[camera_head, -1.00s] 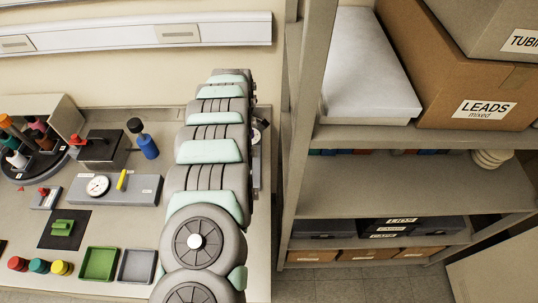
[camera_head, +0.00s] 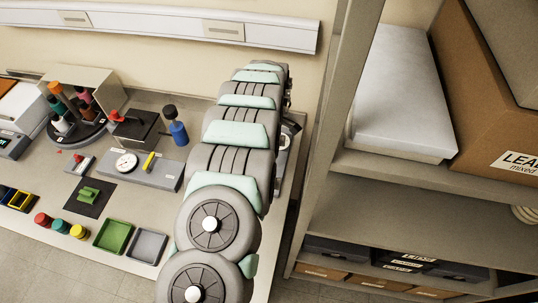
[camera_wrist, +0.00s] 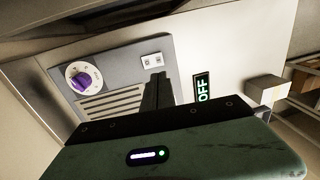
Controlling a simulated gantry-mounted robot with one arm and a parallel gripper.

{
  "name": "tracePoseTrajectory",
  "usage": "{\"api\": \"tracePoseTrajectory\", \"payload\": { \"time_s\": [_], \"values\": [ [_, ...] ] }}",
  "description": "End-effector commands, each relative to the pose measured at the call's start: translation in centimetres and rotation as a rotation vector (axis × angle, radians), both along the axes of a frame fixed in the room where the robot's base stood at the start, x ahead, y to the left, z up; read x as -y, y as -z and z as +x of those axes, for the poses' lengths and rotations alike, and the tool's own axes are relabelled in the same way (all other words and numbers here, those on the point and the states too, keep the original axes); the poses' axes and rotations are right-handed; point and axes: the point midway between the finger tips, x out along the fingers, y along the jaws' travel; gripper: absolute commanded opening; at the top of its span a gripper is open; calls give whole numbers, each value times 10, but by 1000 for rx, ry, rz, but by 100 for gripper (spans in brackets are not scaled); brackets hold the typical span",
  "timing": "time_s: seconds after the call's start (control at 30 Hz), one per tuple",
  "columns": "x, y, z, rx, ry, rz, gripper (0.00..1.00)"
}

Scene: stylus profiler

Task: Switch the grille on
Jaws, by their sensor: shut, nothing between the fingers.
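In the wrist view, a grey panel carries a slotted grille (camera_wrist: 112,103) and a round white dial with a purple knob (camera_wrist: 82,80). A small white plate with two dark marks (camera_wrist: 152,61) is on the same panel, near its upper right corner. A dark sign with lit green letters reading OFF (camera_wrist: 202,88) is to the right of the panel. My gripper (camera_wrist: 158,78) is shut and empty, its dark fingers in front of the panel's right part and hiding some of it. In the head view my arm hides the gripper and most of this area.
A grey shelf unit (camera_head: 325,150) stands right of the bench. On the bench left of my arm are a box with a gauge and yellow lever (camera_head: 140,168), a blue bottle (camera_head: 178,133), a green tray (camera_head: 113,236) and a grey tray (camera_head: 148,246). A pale block (camera_wrist: 267,88) is right of the sign.

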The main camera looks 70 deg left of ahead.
Motion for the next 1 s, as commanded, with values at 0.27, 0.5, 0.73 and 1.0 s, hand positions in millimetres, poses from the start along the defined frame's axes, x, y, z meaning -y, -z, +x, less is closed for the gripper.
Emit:
{"api": "tracePoseTrajectory", "payload": {
  "time_s": [0.27, 0.5, 0.73, 1.0],
  "values": [
    [6, 48, -5, -2, -2, -4, 0],
    [7, 78, -7, 0, 0, 0, 0],
    [9, 98, -7, 1, 0, 1, 0],
    [10, 108, -8, 2, -1, 1, 0]
  ]
}}
